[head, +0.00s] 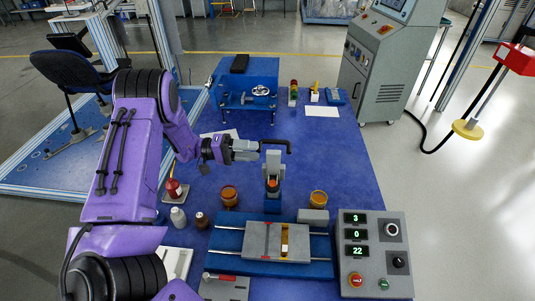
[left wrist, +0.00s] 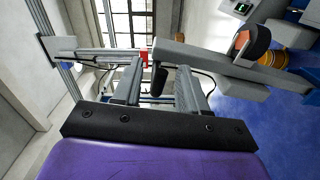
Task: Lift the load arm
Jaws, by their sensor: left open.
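A small test device with a grey upright head (head: 272,163) and a blue base stands on the blue table. A grey bar (left wrist: 225,66) with a black grip at its end shows in the left wrist view, and appears to be the load arm. My left gripper (head: 252,150) is beside the top of the device in the head view. In the left wrist view its jaws (left wrist: 160,88) are open, with the black grip (left wrist: 158,78) between them. I cannot tell whether they touch it. My right gripper is not in view.
The blue table (head: 340,165) holds amber jars (head: 229,196), small bottles (head: 179,216), a blue fixture (head: 247,95) at the back and a grey slide plate (head: 270,242) in front. A control box (head: 374,255) reads 3, 0, 22. The table's right side is clear.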

